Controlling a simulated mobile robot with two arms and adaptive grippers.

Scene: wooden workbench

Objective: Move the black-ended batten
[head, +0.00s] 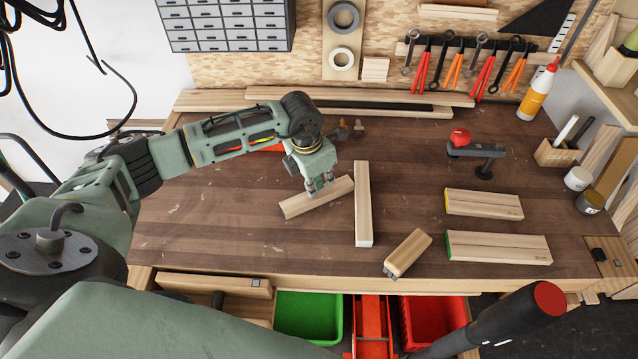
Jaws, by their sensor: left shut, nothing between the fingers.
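My left gripper (320,188) is shut and empty, pointing down at a plain wooden batten (306,203) that lies slanted on the bench. The fingertips overlap this batten's far edge; I cannot tell whether they touch it. No black end shows clearly on it. A white-ended batten (363,205) lies close to its right, pointing toward the front edge. A short wooden block (409,252) with a dark near end lies near the front edge. A yellow-ended batten (484,203) and a green-ended batten (499,246) lie on the right. My right gripper is not in view.
Long boards (370,97) and a dark strip lie along the back. A clamp with a red knob (460,137), a glue bottle (538,92) and a pencil holder (562,152) stand right. The bench (215,225) is clear at left. Green and red bins (308,315) sit below the front edge.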

